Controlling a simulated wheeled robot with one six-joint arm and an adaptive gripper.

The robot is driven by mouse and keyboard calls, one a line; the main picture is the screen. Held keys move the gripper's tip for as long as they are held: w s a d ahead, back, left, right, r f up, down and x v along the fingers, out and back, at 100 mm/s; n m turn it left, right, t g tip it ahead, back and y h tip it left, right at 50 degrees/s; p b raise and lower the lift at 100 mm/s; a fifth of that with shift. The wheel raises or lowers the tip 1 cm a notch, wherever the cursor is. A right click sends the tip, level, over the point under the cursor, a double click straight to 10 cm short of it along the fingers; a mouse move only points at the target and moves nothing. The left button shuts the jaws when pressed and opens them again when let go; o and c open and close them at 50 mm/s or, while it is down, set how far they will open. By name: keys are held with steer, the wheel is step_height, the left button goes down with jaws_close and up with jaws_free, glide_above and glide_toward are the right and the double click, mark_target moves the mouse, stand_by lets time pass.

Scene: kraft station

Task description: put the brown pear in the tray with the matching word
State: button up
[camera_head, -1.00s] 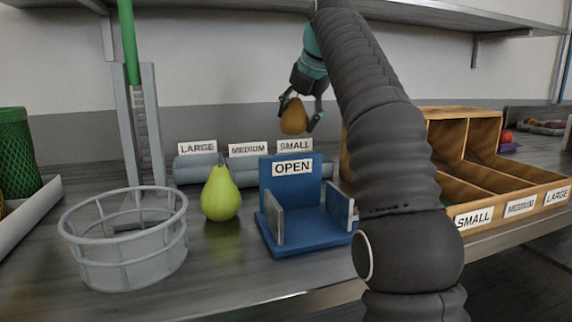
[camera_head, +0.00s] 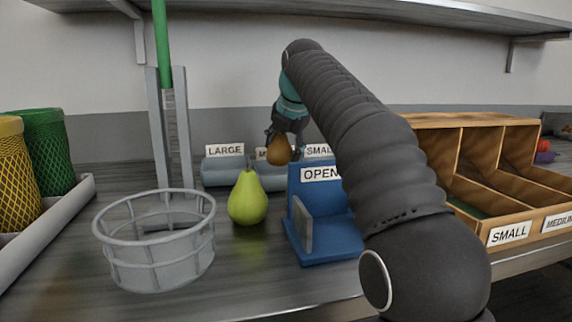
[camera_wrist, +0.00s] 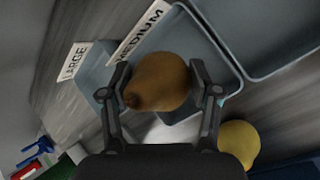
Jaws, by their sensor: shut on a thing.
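My gripper (camera_head: 285,141) is shut on the brown pear (camera_head: 278,151) and holds it up in front of the MEDIUM sign, mostly covering that word. In the wrist view the brown pear (camera_wrist: 158,82) sits between both fingers, over the grey-blue tray (camera_wrist: 213,38) beside the MEDIUM label (camera_wrist: 140,32). The LARGE label (camera_wrist: 73,61) shows left of it. In the head view the LARGE tray (camera_head: 222,174) is at left, the MEDIUM tray (camera_head: 270,182) in the middle. The SMALL sign (camera_head: 318,150) is at right; its tray is mostly hidden behind the blue stand.
A green pear (camera_head: 248,200) stands in front of the trays. A grey wire basket (camera_head: 155,245) is at front left, a blue OPEN stand (camera_head: 330,243) at right. A wooden divided box (camera_head: 500,205) is further right. A green post (camera_head: 162,45) rises behind the basket. A shelf hangs above.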

mark_target(283, 164)
steer(key=shift+f+b, duration=0.75)
steer(key=shift+f, duration=1.2)
steer(key=shift+f, duration=0.1)
steer(key=o, duration=1.4)
steer(key=shift+c, duration=0.2)
steer(key=p+v, duration=0.1)
steer(key=v, duration=1.1)
steer(key=shift+p, duration=0.35)
